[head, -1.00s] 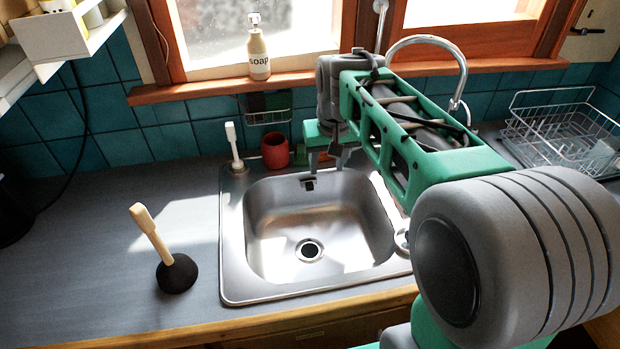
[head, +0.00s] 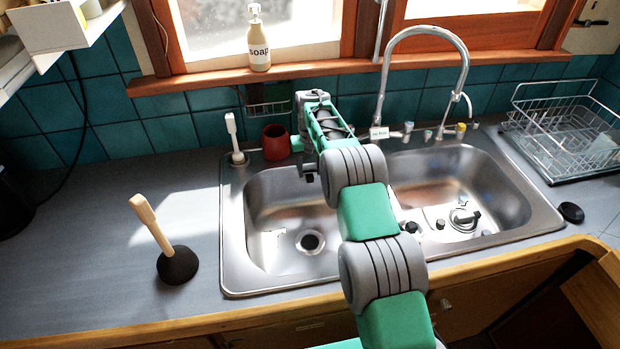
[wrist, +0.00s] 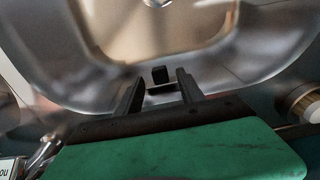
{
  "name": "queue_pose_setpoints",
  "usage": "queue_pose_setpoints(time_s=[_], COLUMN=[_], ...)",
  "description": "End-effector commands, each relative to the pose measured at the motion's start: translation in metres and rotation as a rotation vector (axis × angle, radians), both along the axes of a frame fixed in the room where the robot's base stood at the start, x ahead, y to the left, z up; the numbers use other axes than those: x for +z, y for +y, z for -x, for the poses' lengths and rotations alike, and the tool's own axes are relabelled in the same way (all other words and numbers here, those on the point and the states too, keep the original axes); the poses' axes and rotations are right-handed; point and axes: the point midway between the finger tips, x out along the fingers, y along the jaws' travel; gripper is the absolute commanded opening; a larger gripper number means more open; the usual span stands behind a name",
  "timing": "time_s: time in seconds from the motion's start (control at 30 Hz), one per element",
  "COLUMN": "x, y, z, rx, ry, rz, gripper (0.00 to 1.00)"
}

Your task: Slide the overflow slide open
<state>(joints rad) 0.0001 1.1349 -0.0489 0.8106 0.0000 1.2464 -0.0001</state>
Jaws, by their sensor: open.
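The overflow slide shows in the wrist view as a small dark knob (wrist: 160,74) with a dark slot below it, on the wall of the left sink basin (head: 262,215). My gripper (wrist: 158,82) is open, with one finger on each side of the knob in the picture. I cannot tell whether either finger touches it. In the head view my gripper (head: 308,172) is at the back wall of the left basin, and my arm and gripper hide the slide there.
The right basin (head: 505,205) lies right of my arm, under a tall curved tap (head: 462,62). A red cup (head: 276,142) and a white-handled brush (head: 232,135) stand behind the left basin. A plunger (head: 177,265) stands on the left counter. A dish rack (head: 560,130) is at right.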

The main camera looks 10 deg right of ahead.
Motion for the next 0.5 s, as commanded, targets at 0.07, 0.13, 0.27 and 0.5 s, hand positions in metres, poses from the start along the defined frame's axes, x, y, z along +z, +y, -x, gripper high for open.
queue_pose_setpoints(time_s=[0.07, 0.13, 0.27, 0.5], x=[-0.017, -0.024, -0.026, -0.025], y=[0.000, 0.000, 0.000, 0.000], z=[0.000, 0.000, -0.001, 0.000], rx=[0.000, 0.000, 0.000, 0.000], ry=[0.000, -0.002, -0.002, -0.002], rz=[0.000, 0.000, 0.000, 0.000], gripper=[0.45, 0.45, 0.45, 0.36])
